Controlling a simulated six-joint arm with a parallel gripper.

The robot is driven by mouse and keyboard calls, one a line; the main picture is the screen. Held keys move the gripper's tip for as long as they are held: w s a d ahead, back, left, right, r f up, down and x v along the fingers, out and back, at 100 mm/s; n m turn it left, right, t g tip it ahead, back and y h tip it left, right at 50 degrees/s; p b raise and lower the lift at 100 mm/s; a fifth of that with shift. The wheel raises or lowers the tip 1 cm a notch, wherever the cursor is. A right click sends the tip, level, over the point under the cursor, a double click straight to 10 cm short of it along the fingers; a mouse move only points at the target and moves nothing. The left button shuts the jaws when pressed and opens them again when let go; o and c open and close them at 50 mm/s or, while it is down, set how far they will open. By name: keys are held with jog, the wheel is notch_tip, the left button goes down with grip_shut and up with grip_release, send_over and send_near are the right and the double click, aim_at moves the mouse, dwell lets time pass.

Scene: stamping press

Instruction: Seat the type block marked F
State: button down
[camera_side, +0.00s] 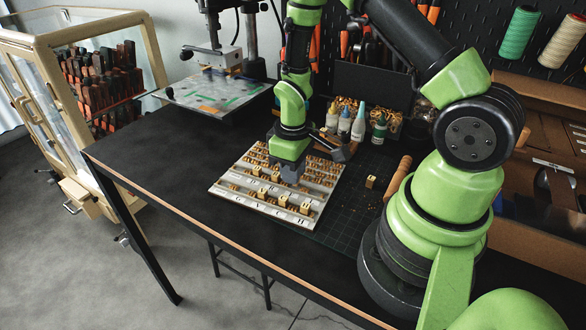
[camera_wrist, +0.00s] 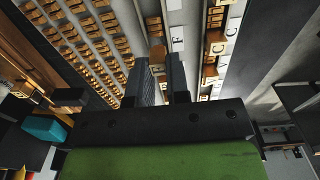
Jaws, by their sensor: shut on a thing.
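The type tray (camera_side: 226,192) lies on the black bench, with rows of small brass type and a few larger type blocks near its front label strips. My gripper (camera_side: 290,177) points down over the tray's right-middle part. In the wrist view my gripper (camera_wrist: 163,68) is shut on a brass-coloured type block (camera_wrist: 157,53) at its fingertips. I cannot read a mark on that block. A white label F (camera_wrist: 178,38) is just right of it. Whether the block touches the tray is hidden by the fingers.
A loose brass block (camera_side: 371,181) lies on the cutting mat (camera_side: 345,222) right of the tray, near a wooden handle (camera_side: 398,176). Bottles (camera_side: 358,124) and a dark box stand behind. The press (camera_side: 216,58) is at back left. The bench's left front is clear.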

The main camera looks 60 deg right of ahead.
jog(key=shift+f, duration=0.25)
jog(key=shift+f, duration=0.6)
jog(key=c, duration=1)
grip_release()
notch_tip(320, 180, up, 10)
jog(key=shift+f, duration=0.1)
